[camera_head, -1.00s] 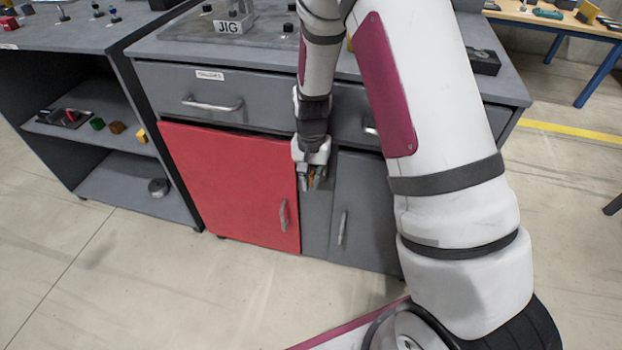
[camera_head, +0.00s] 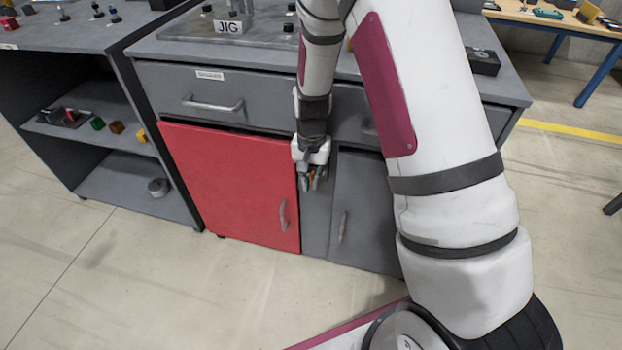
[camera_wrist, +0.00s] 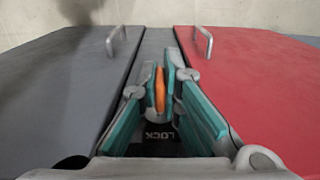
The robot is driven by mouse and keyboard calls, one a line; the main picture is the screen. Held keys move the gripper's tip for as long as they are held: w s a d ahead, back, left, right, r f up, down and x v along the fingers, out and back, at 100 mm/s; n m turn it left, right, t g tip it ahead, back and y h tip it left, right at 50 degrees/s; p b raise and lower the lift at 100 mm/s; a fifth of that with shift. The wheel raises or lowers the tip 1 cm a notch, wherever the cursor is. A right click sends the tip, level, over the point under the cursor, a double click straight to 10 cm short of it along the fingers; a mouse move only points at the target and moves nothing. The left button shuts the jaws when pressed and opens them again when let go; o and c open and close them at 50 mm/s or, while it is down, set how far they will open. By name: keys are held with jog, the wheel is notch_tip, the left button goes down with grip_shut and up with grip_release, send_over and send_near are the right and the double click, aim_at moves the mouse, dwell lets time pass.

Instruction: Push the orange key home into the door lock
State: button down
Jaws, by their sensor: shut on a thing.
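In the wrist view the orange key (camera_wrist: 160,88) stands upright between the fingers of my gripper (camera_wrist: 163,92), which is shut on it. The dark door lock (camera_wrist: 162,138), with a "LOCK" label, sits below the key between the fingers, on the grey strip between the two doors. Whether the key's tip is in the lock is hidden. In the head view my gripper (camera_head: 313,181) is in front of the cabinet, at the top of the strip beside the red door (camera_head: 235,190). Only a speck of orange shows there, and the lock is hidden.
A grey door (camera_head: 362,210) with a vertical handle is right of the strip. A drawer (camera_head: 195,103) with a bar handle is above the red door. The worktop carries a block labelled JIG (camera_head: 228,27). An open shelf (camera_head: 135,190) stands at the left. The floor in front is clear.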

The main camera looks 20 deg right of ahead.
jog(key=shift+s+a, duration=0.15)
jog(key=shift+s+a+p, duration=0.4)
jog(key=shift+s+a, duration=0.4)
jog(key=shift+s, duration=0.35)
jog(key=shift+w+d, duration=0.5)
jog(key=shift+w, duration=0.2)
jog(key=shift+w+d, duration=0.5)
jog(key=shift+w, duration=0.15)
dwell(2.1)
jog(key=shift+s+a, duration=0.1)
jog(key=shift+s+a, duration=0.65)
jog(key=shift+s, duration=0.25)
jog(key=shift+w+d, duration=0.35)
jog(key=shift+w, duration=0.15)
dwell(1.8)
